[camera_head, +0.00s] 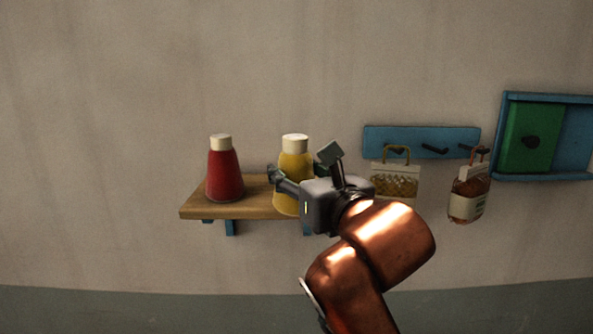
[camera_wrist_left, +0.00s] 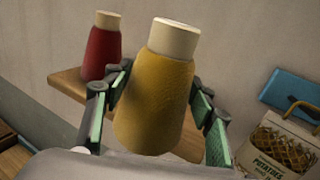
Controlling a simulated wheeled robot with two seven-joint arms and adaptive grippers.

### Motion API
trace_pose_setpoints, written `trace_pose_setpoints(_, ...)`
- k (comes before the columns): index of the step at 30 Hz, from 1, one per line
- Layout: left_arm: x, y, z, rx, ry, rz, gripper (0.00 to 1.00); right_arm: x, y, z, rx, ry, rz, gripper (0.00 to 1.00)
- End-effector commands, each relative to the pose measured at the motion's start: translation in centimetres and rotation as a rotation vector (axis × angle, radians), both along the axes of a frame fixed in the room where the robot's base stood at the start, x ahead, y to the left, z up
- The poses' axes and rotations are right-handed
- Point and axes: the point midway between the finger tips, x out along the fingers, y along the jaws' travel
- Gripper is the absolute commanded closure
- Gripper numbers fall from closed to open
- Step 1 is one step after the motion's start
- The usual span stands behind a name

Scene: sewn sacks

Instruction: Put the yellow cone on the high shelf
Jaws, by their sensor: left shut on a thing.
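The yellow cone (camera_head: 293,167) has a cream top and stands upright at the right part of the wooden shelf (camera_head: 250,210). My left gripper (camera_head: 302,164) is shut on the cone, with one finger on each side. In the left wrist view the cone (camera_wrist_left: 155,100) leans slightly and fills the space between the fingers (camera_wrist_left: 158,80). The cone's base overlaps the shelf's front edge in the head view, and my gripper hides part of it. I cannot tell whether it touches the board. My right gripper is out of view.
A red cone (camera_head: 225,173) with a cream top stands on the shelf's left part. To the right, a blue hook board (camera_head: 421,137) carries a potato bag (camera_head: 395,183) and another bag (camera_head: 468,193). A blue frame with a green panel (camera_head: 529,137) is at far right.

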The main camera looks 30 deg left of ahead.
Motion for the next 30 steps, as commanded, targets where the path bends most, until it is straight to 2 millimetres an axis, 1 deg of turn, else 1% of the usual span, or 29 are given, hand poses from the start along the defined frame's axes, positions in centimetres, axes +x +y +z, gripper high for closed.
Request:
trace_pose_setpoints(16,3.6,2.2,0.0,0.001,-0.001,0.000,0.78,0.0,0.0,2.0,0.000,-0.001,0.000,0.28)
trace_pose_setpoints(30,6.6,4.1,-0.6,0.001,-0.001,0.001,0.78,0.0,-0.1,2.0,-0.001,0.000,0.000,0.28)
